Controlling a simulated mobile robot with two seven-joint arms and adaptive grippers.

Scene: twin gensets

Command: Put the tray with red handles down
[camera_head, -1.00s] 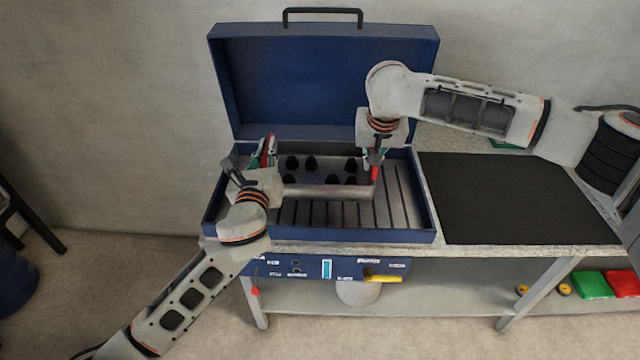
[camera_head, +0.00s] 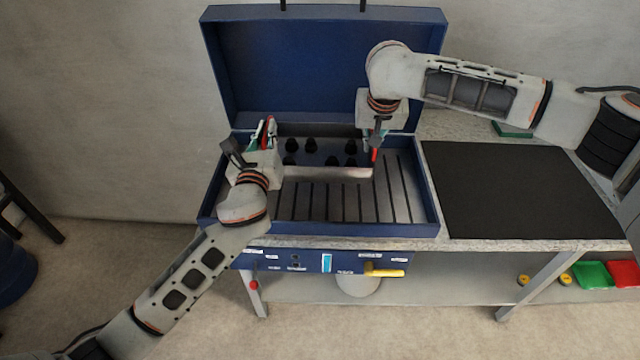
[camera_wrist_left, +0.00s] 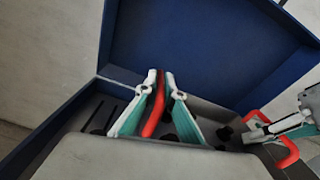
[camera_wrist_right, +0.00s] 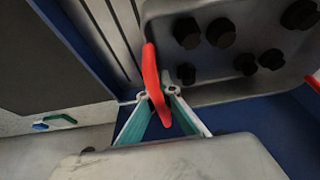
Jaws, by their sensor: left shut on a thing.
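The grey metal tray (camera_head: 330,172) with several black knobs in it is inside the open blue case (camera_head: 430,215), toward its back. Whether it touches the case floor is unclear. My left gripper (camera_head: 268,135) is shut on the tray's left red handle (camera_wrist_left: 153,112); the other handle (camera_wrist_left: 284,150) also shows in the left wrist view. My right gripper (camera_head: 375,150) has its fingers on either side of the right red handle (camera_wrist_right: 152,70) and appears shut on it.
The case stands on a workbench; its raised lid (camera_head: 320,70) is behind the tray. The slotted floor (camera_head: 340,205) in front of the tray is bare. A black mat (camera_head: 525,190) lies to the right. Green (camera_head: 592,274) and red (camera_head: 625,273) items are on the lower shelf.

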